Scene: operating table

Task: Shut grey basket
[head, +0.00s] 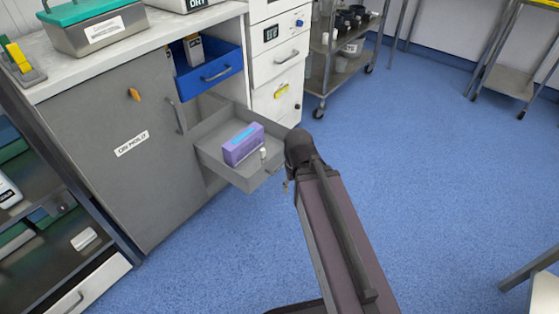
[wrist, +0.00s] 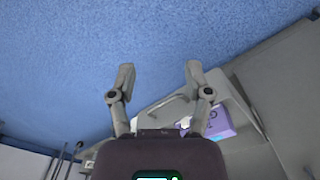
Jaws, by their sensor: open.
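The grey basket (head: 202,154) is a drawer pulled out of the cabinet under the blue drawer. It holds a purple box (head: 243,144) and a small white item (head: 263,153).
The blue drawer (head: 222,68) above is also pulled out and holds a small box (head: 194,50). A grey cabinet door (head: 90,165) stands left. A wheeled cart (head: 336,72) is at the back.

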